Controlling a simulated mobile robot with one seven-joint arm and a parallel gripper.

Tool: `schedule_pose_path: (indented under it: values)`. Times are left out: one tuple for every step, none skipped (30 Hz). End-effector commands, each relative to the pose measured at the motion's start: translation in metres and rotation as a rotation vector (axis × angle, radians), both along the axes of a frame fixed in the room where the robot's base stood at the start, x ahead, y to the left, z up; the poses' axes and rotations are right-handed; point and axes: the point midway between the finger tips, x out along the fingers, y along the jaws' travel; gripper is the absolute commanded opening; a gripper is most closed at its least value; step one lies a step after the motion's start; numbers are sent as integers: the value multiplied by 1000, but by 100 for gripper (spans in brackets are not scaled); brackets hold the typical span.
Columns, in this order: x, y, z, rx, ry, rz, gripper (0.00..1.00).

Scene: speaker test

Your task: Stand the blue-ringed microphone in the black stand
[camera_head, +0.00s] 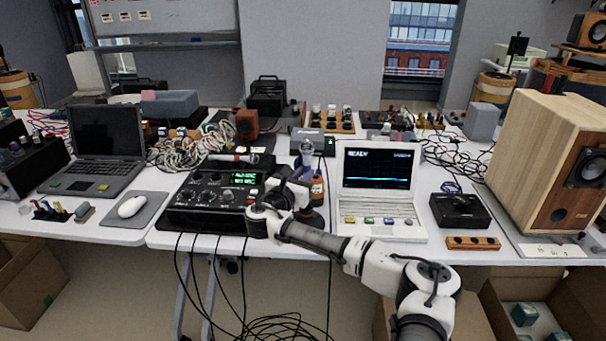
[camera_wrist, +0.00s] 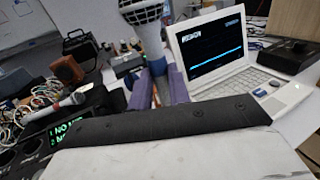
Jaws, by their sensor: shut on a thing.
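The white laptop (camera_head: 380,202) stands between my gripper and the black box.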

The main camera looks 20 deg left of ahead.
Motion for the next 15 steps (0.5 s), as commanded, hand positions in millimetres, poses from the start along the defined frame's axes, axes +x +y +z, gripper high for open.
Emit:
schedule_pose_path:
  values:
    - [0,0,-6,0,-1,0,0]
    - [0,0,-8,0,-1,0,0]
    - [0,0,-11,0,-1,0,0]
    - [0,0,-13,0,-1,0,0]
    - [0,0,-15,0,-1,0,0]
    - [0,0,-18,0,-1,0,0]
    - [0,0,-20,0,-1,0,0]
    - [0,0,-22,0,-1,0,0]
    - [0,0,-25,0,-1,-1,0]
    - [0,0,-27,0,-1,0,0]
    - [0,0,-29,0,-1,0,0]
    - [0,0,-32,0,-1,0,0]
    - [0,0,-34,0,-1,-1,0]
    - [0,0,-36,0,-1,-1,0]
    - [0,0,-38,0,0,-1,0]
